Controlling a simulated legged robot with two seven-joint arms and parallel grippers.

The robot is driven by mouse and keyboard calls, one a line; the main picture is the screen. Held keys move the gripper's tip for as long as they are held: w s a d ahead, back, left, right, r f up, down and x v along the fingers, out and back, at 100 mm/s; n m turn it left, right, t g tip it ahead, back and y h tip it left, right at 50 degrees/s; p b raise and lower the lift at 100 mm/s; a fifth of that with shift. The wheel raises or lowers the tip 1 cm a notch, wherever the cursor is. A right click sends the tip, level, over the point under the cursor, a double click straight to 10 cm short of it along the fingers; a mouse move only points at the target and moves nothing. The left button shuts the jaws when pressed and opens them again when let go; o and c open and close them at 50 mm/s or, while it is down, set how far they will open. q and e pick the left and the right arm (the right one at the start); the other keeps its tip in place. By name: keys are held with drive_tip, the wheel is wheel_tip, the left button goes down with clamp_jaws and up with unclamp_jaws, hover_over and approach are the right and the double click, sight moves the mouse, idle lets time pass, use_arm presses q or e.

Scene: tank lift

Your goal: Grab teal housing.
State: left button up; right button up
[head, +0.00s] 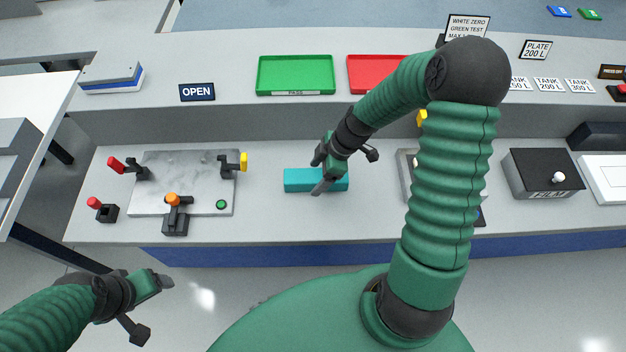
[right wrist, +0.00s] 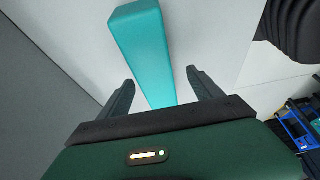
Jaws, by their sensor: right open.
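The teal housing (head: 300,180) is a long rectangular block lying on the light grey bench, right of the fixture plate. My right gripper (head: 322,182) is over it in the head view and hides part of it. In the right wrist view the housing (right wrist: 147,55) runs lengthwise from the top toward the space between the fingers. The right gripper (right wrist: 160,95) is open, with one finger on each side of the housing's near end. I cannot tell whether the fingers touch it. My left gripper (head: 150,305) is at the lower left, away from the housing and in front of the bench.
A metal fixture plate (head: 185,165) with red, orange and yellow-handled clamps is left of the housing. A green tray (head: 295,74) and a red tray (head: 372,72) are on the raised shelf behind. My right arm hides part of another fixture. Bare bench lies around the housing.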

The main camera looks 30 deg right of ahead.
sight(321, 174)
drive_tip(key=f, duration=0.2)
drive_tip(key=shift+w+f, duration=0.35)
drive_tip(key=shift+w+d+f, duration=0.1)
drive_tip(key=shift+d+f, duration=0.1)
drive_tip(key=shift+d, duration=0.15)
drive_tip(key=shift+a+r, duration=0.2)
drive_tip(key=shift+a, duration=0.3)
drive_tip(key=c, duration=1.3)
drive_tip(key=shift+d, duration=0.25)
drive_tip(key=c, duration=0.3)
